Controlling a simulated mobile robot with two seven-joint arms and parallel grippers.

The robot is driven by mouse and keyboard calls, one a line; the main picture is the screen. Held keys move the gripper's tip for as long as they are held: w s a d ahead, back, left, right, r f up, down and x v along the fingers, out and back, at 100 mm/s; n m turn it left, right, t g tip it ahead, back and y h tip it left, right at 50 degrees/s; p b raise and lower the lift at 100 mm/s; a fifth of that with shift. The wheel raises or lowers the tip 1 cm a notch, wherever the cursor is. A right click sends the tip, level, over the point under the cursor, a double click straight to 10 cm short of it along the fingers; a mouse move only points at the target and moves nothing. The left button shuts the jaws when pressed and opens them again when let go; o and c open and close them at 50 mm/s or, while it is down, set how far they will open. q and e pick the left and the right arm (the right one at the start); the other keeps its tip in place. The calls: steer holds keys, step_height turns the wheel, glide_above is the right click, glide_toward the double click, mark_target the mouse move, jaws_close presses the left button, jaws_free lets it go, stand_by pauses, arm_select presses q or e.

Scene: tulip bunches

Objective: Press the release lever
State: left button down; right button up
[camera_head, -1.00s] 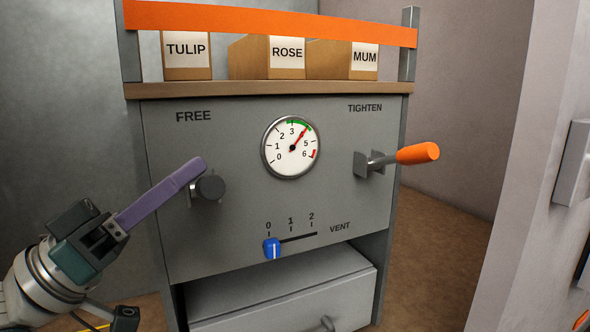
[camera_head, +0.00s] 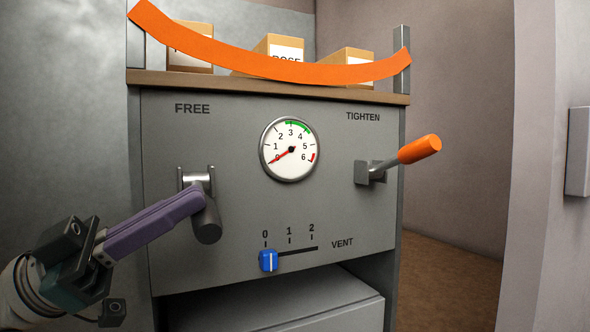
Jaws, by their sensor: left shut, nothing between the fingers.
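The release lever under the word FREE is a dark cylindrical handle (camera_head: 207,226) on a light metal bracket, and it hangs tilted down. My left gripper (camera_head: 193,203) has purple fingers, which are shut and empty. Its fingertips lie against or just in front of the upper part of the lever and hide some of it. The orange strap (camera_head: 270,63) above the panel sags in a slack curve. The round gauge (camera_head: 289,149) has its red needle at 0. My right gripper is out of view.
An orange-handled lever (camera_head: 419,149) sticks out under TIGHTEN. A blue slider (camera_head: 268,261) sits at 0 on the VENT scale. Labelled boxes (camera_head: 346,66) stand on the shelf behind the strap. A grey drawer (camera_head: 285,307) is below the panel.

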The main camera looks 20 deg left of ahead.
arm_select(q)
steer(key=shift+f+m+g+b, duration=0.4)
steer(key=shift+f+m+b, duration=0.05)
steer(key=shift+m, duration=0.15)
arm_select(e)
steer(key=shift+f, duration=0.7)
